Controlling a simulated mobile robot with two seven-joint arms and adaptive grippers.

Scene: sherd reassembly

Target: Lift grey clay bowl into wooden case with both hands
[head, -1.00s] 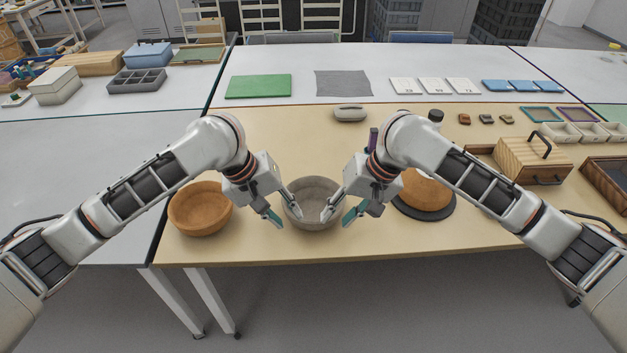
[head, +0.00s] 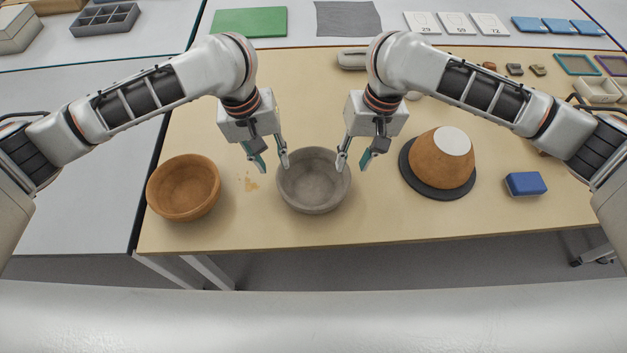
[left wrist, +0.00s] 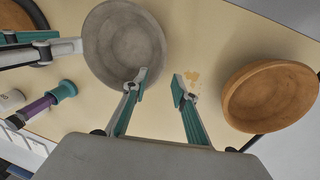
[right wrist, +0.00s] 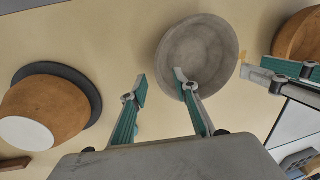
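The grey clay bowl (head: 314,190) sits upright on the tan table between my grippers; it also shows in the left wrist view (left wrist: 125,45) and right wrist view (right wrist: 198,52). My left gripper (head: 272,162) is open at the bowl's left rim, one finger overlapping the rim in view and the other outside. My right gripper (head: 353,162) is open at the right rim in the same way. Both are empty. I cannot tell whether any finger touches the bowl. The wooden case is not clearly visible now; my right arm covers that area.
An orange bowl (head: 184,188) stands to the left. An upturned orange bowl (head: 441,158) rests on a dark disc (head: 424,185) to the right, near a blue block (head: 525,184). Orange crumbs (head: 251,184) lie left of the grey bowl. The table front is clear.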

